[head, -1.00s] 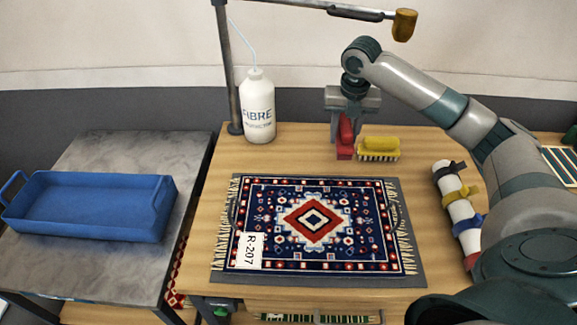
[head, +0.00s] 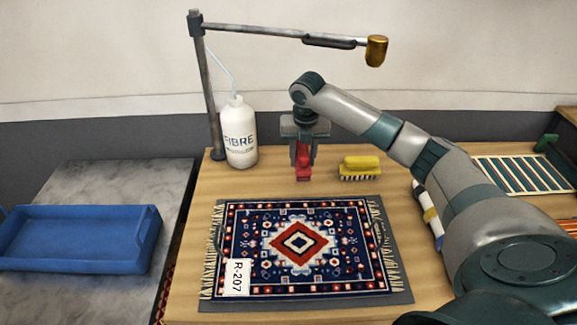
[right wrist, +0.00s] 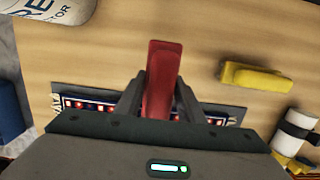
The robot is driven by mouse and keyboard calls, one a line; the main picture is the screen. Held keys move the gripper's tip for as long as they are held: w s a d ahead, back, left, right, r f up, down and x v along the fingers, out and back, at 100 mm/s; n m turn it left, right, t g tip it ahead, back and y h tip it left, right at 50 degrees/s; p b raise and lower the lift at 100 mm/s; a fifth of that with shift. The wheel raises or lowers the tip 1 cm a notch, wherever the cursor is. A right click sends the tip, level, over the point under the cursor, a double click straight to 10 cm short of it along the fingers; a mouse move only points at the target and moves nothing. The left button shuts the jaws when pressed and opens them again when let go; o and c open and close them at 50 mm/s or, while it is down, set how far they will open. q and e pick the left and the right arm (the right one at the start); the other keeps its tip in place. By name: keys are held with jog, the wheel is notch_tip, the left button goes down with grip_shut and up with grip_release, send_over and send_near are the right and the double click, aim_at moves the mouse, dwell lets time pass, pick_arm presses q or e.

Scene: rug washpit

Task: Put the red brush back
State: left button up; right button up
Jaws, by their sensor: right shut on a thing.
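The red brush (head: 303,163) is between the fingers of my right gripper (head: 304,160), behind the rug and left of the yellow brush. In the right wrist view the red brush (right wrist: 161,80) sits between both fingers, and my right gripper (right wrist: 158,100) is shut on it. I cannot tell whether its underside touches the table. The yellow brush (head: 360,167) stands on the table, bristles down; it also shows in the right wrist view (right wrist: 255,80). My left gripper is not in view.
The patterned rug (head: 300,244) with tag R-207 lies on a grey mat in front. A white bottle (head: 239,133) and a lamp post (head: 208,95) stand at the back left. A blue tray (head: 78,262) is on the left table. A strapped white roll (head: 430,212) lies right.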

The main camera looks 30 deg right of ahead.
jog(key=p, duration=0.1)
send_over(288, 176)
jog(key=f, duration=0.3)
jog(key=shift+s+a, duration=0.1)
jog(key=shift+s, duration=0.15)
jog(key=shift+f+p, duration=0.9)
jog(key=shift+f, duration=1.05)
jog(key=shift+f, duration=0.15)
jog(key=o, duration=1.1)
